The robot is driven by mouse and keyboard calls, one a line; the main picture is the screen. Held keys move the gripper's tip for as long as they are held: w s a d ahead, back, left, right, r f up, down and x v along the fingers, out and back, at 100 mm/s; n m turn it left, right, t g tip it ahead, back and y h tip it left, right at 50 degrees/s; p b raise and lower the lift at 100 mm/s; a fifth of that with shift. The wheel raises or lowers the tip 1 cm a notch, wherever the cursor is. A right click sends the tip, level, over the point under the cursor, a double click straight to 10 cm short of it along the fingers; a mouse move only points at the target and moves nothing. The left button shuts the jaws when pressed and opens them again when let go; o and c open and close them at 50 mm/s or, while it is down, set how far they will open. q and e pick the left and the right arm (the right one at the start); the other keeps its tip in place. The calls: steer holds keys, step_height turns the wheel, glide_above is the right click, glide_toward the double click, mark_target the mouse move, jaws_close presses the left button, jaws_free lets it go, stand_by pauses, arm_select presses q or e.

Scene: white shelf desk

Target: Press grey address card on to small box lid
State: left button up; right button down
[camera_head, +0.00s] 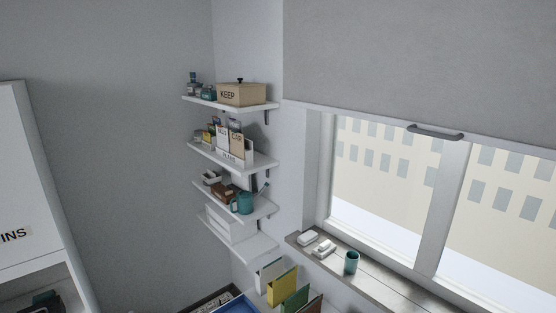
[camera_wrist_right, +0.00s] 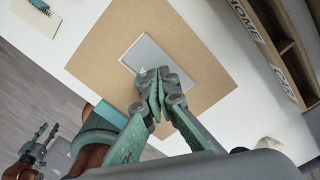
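In the right wrist view, a grey card (camera_wrist_right: 143,50) with a pale edge lies on a flat brown square surface (camera_wrist_right: 205,85), which looks like the small box lid. The card sits near the middle of the brown surface, at an angle in the picture. My right gripper (camera_wrist_right: 158,76) is over the card's near end, its fingertips together and hiding that end. I cannot tell whether the tips touch the card. My left gripper (camera_wrist_right: 46,130) shows small at the lower left, its fingers apart and empty. The head view shows neither gripper, card nor lid.
A wooden organiser (camera_wrist_right: 265,45) with labels is at the upper right. White desk (camera_wrist_right: 45,45) surrounds the brown surface. The head view shows wall shelves (camera_head: 262,104) and a window sill (camera_head: 375,285).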

arm_select(q)
steer(key=shift+w, duration=0.35)
steer(key=shift+s+f+b, duration=0.2)
steer(key=shift+f+b, duration=0.15)
arm_select(e)
steer(key=shift+f, duration=0.85)
arm_select(q)
steer(key=shift+r, duration=0.1)
arm_select(e)
steer(key=shift+r, duration=0.15)
stand_by(0.5)
